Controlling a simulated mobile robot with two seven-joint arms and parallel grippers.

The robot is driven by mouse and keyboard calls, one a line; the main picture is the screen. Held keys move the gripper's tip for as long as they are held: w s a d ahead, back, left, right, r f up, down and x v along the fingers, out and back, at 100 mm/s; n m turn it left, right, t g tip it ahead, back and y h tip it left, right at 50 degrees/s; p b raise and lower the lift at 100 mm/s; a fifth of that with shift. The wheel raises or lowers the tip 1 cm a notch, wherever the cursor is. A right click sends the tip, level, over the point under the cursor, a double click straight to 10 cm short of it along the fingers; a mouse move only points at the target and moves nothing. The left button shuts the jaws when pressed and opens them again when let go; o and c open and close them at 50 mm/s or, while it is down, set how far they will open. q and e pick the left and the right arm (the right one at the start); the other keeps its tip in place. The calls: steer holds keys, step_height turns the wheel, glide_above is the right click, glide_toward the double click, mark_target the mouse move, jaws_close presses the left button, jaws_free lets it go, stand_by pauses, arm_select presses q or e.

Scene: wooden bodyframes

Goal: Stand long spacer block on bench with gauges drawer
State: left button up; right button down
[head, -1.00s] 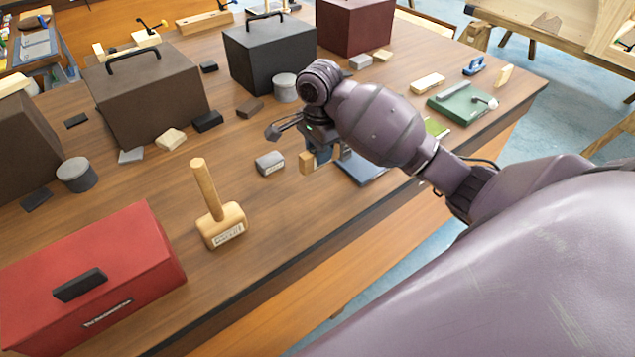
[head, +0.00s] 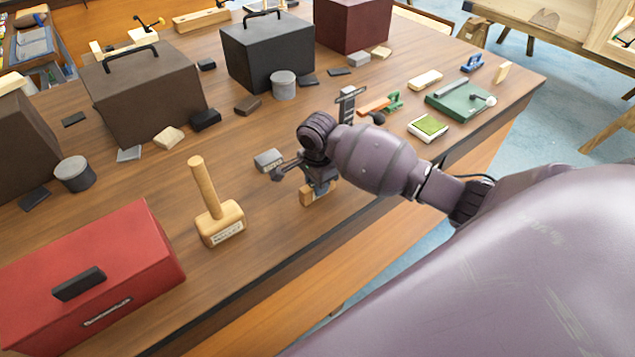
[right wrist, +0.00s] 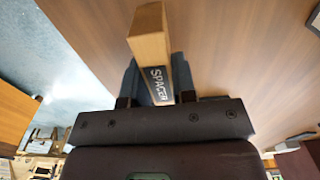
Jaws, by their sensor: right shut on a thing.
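My right gripper (head: 320,184) is shut on a light wooden spacer block (head: 312,196), near the front edge of the workbench (head: 270,225). The gripper hides part of the block in the head view. In the right wrist view the block (right wrist: 151,38) juts out between the fingers (right wrist: 158,85), with a dark label reading SPACER. I cannot tell whether the block touches the bench top. No drawer marked for gauges can be made out. My left gripper is not in view.
A wooden mallet (head: 219,224) stands left of the gripper, and a small grey block (head: 268,160) sits close behind it. A red toolbox (head: 95,268) is at front left. A green-topped block (head: 428,127) lies at right. Bare bench top lies between mallet and gripper.

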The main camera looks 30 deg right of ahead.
steer(key=shift+f, duration=0.1)
steer(key=c, duration=0.9)
jaws_free()
step_height(320, 180, up, 12)
steer(key=shift+r, duration=0.15)
